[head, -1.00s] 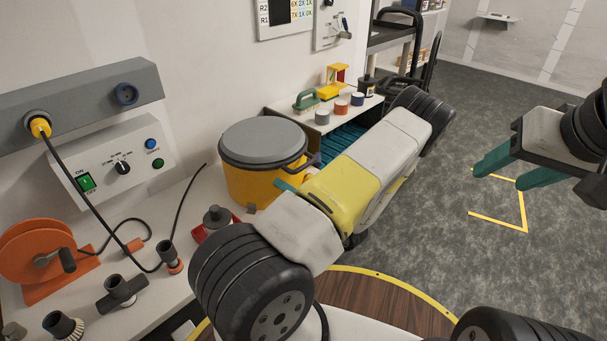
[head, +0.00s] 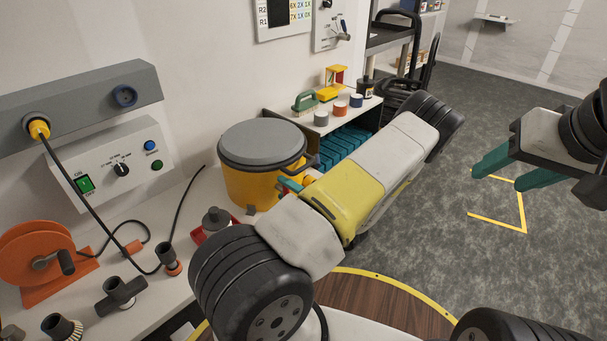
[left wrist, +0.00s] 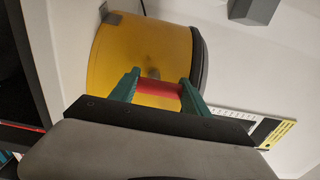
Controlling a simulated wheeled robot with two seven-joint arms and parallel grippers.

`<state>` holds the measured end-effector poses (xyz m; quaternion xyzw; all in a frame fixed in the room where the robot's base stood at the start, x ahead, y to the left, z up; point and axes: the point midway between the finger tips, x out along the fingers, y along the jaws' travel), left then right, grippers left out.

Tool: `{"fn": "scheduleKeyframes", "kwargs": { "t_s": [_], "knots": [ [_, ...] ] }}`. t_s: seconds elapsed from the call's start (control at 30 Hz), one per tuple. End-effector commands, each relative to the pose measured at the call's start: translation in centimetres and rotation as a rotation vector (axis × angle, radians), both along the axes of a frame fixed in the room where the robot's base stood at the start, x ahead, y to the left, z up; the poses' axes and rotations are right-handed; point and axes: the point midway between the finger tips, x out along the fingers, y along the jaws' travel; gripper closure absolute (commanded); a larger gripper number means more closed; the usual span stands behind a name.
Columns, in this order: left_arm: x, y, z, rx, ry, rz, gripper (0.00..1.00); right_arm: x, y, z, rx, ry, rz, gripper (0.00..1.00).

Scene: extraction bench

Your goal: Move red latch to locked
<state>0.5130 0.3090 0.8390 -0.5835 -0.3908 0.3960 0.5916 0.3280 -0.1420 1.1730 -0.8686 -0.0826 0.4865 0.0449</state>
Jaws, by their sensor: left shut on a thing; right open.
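A yellow bucket (head: 250,183) with a dark-rimmed grey lid (head: 262,142) stands on the bench against the wall. In the left wrist view the bucket (left wrist: 140,52) lies on its side in the picture, and the red latch (left wrist: 158,88) spans between my green fingertips. My left gripper (left wrist: 158,90) is shut on the red latch, at the bucket's side. In the head view my left gripper (head: 291,185) is at the bucket's right side, largely hidden by my arm, and the latch is hard to make out. My right gripper (head: 508,172) is open and empty over the floor.
An orange reel (head: 38,262), a control box (head: 112,160) and several dark fittings occupy the bench left of the bucket. A shelf with teal items (head: 345,147) stands behind my left arm.

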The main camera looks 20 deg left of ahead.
Motion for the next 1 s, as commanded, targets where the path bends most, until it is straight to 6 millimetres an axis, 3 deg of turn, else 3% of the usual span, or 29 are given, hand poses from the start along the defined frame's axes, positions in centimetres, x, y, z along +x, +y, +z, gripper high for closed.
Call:
{"fn": "scheduleKeyframes", "kwargs": {
  "t_s": [0.27, 0.3, 0.4, 0.77, 1.0],
  "knots": [
    [0.00, -0.12, -0.15, -0.002, 0.006, -0.003, 0.86, 0.00, 0.00, 0.00, 0.000, 0.000, 0.000, 0.46],
    [0.00, -0.12, -0.15, -0.002, 0.006, -0.004, 0.39, 0.00, 0.00, 0.00, 0.000, 0.000, 0.000, 0.46],
    [0.01, -0.10, -0.12, -0.001, 0.005, -0.003, 0.24, 0.00, 0.00, 0.00, 0.000, 0.000, 0.000, 0.46],
    [-0.01, 0.02, 0.01, -0.009, -0.025, -0.001, 0.24, 0.00, 0.00, 0.00, 0.000, 0.000, 0.000, 0.46],
    [-0.20, 0.09, -0.14, -0.097, -0.235, -0.001, 0.24, 0.00, 0.00, 0.00, 0.000, 0.000, 0.000, 0.46]
  ]
}}
